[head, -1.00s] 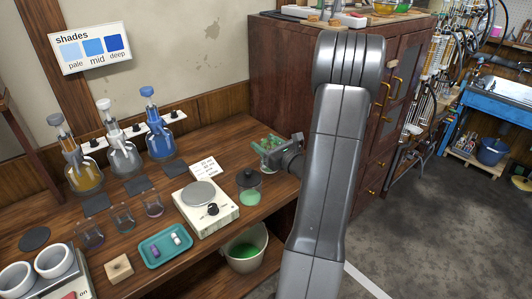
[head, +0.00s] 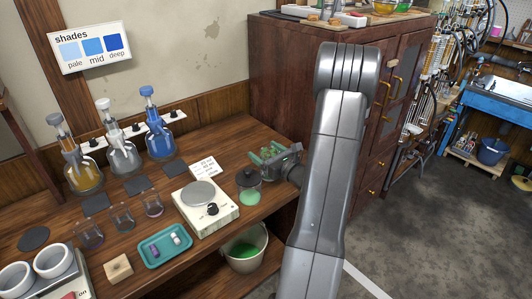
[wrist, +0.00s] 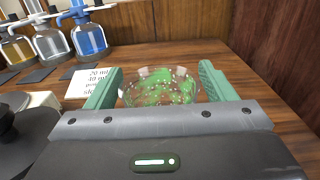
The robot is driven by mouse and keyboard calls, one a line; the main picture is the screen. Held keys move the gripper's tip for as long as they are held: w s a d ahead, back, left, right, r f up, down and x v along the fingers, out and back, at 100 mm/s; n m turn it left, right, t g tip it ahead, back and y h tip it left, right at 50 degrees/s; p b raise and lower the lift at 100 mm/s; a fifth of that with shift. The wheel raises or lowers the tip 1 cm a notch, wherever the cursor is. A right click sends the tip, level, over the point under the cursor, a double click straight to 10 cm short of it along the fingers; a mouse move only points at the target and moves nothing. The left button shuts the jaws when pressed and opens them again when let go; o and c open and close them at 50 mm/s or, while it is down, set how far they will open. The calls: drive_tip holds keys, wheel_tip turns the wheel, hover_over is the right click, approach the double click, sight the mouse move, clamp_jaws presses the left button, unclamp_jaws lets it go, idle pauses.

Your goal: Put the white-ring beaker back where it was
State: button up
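A clear glass beaker (wrist: 160,88) with green in it and whitish patches near its far rim stands between the two green fingers of my gripper (wrist: 160,85) in the wrist view. A white ring is not clearly visible. I cannot tell whether the fingers press on the glass or stand just off it. In the head view my gripper (head: 268,154) is at the right end of the wooden bench (head: 225,150), low over its top. Three small glass beakers stand in front of the flasks: left (head: 90,236), middle (head: 122,218) and right (head: 152,205).
A teal tray (head: 165,247) and several flasks are farther left. A wooden cabinet (head: 290,85) bounds the right. A bucket (head: 246,262) stands below.

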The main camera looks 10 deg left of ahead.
drive_tip(key=shift+r, duration=0.15)
drive_tip(key=shift+s+d, duration=0.1)
drive_tip(key=shift+d, duration=0.15)
drive_tip(key=b+v, duration=0.1)
drive_tip(key=v, duration=1)
drive_tip(key=shift+s+d+b, duration=0.15)
drive_tip(key=shift+s+b, duration=0.1)
drive_tip(key=shift+b, duration=0.05)
drive_tip(key=shift+c, duration=0.5)
